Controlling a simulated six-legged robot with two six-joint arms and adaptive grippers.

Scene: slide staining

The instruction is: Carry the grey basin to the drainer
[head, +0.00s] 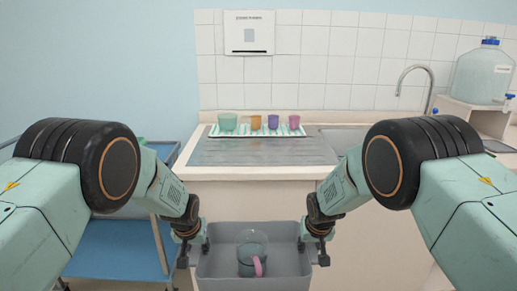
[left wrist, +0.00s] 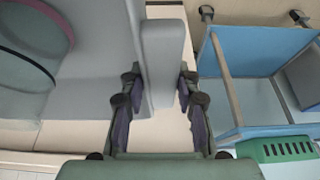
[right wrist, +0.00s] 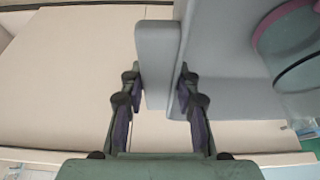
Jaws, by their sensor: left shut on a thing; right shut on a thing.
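The grey basin (head: 215,266) hangs in front of the counter at the bottom of the head view, below the counter top. A clear glass jar (head: 252,247) and a pink item (head: 257,266) are inside it. My left gripper (head: 190,250) is shut on the basin's left rim, which lies between its fingers in the left wrist view (left wrist: 163,60). My right gripper (head: 317,246) is shut on the right rim, as the right wrist view (right wrist: 158,65) shows. The drainer (head: 225,153) is the grey ridged board on the counter; its middle is bare.
A striped mat (head: 245,134) with several coloured cups stands along the drainer's back. The sink and tap (head: 412,75) are to its right, with a water container (head: 484,75) farther right. A blue trolley (head: 118,250) stands at the left, near the basin.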

